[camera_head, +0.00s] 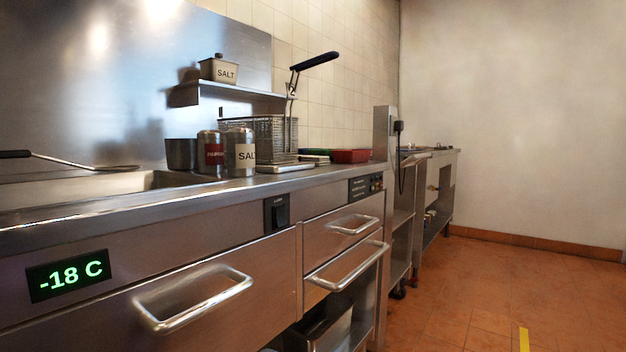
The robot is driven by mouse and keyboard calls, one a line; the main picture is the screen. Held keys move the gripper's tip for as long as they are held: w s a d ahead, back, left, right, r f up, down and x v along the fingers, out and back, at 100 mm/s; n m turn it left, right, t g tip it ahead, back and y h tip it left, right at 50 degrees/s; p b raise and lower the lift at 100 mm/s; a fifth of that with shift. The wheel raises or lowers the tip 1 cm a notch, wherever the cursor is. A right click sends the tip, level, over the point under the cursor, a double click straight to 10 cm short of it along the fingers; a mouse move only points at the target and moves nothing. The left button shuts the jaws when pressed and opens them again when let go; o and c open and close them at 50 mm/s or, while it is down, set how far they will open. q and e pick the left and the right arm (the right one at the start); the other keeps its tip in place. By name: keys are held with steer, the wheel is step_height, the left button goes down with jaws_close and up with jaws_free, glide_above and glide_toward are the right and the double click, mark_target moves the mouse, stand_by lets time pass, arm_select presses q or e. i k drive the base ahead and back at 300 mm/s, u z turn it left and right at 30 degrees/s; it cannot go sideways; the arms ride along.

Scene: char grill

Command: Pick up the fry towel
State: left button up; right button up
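I cannot make out a towel for certain in the head view. A low pale, flat item (285,167) lies on the steel counter (125,198) in front of the wire fry basket (262,128). I cannot tell whether it is cloth or metal. Neither of my grippers is in view.
Paprika (210,155) and salt (240,152) shakers and a dark pot (181,154) stand left of the basket. A green tray (316,153) and a red tray (350,156) lie right of it. Drawer handles (195,298) jut out in front.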

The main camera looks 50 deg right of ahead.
mark_target(320, 162)
steer(key=k, duration=0.55)
steer(key=z, duration=1.4)
steer(key=i, duration=0.5)
steer(key=u, duration=0.05)
